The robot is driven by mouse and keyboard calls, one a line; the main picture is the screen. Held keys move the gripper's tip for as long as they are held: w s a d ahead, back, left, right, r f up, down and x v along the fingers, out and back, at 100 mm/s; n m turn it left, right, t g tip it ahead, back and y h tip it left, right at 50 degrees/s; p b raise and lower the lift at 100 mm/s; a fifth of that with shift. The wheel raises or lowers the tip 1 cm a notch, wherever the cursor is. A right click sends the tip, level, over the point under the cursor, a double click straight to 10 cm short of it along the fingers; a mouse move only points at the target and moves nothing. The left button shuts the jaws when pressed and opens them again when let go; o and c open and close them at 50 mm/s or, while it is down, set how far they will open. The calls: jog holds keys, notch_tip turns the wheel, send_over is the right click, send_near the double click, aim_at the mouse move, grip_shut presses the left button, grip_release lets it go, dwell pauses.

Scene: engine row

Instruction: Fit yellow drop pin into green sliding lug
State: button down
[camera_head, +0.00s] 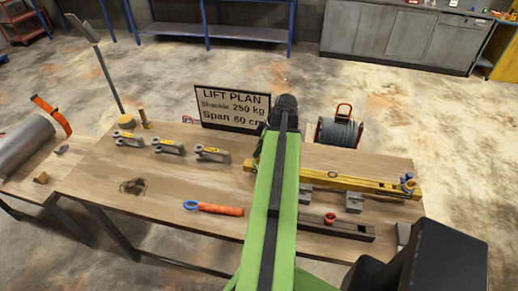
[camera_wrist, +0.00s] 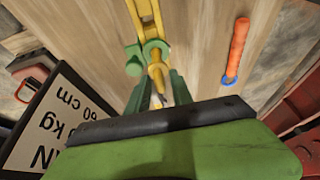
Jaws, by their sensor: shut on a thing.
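In the wrist view, my gripper (camera_wrist: 160,88) is shut on the yellow drop pin (camera_wrist: 158,77), which lies between the green fingers. The green sliding lug (camera_wrist: 133,60) shows just beyond, at the near end of the yellow beam (camera_wrist: 147,14). The pin overlaps the lug area in this view; I cannot tell whether it is in the lug's hole or only in front of it. In the head view, the yellow beam (camera_head: 345,182) lies on grey supports on the bench. My arm hides the gripper, the pin and the lug there.
An orange sling (camera_head: 218,209) lies left of my arm. Several grey clevises (camera_head: 168,147) stand at the back left of the bench (camera_head: 105,185). The lift plan sign (camera_head: 232,105) stands behind. A dark channel (camera_head: 345,230) lies in front.

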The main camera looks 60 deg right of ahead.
jog(key=shift+f+b, duration=1.1)
jog(key=shift+f, duration=0.1)
jog(key=c, duration=1.1)
grip_release()
jog(key=shift+o, duration=0.2)
jog(key=shift+r, duration=0.1)
jog(key=p+v, duration=1.6)
jog(key=v, duration=0.1)
jog(key=shift+r, duration=0.2)
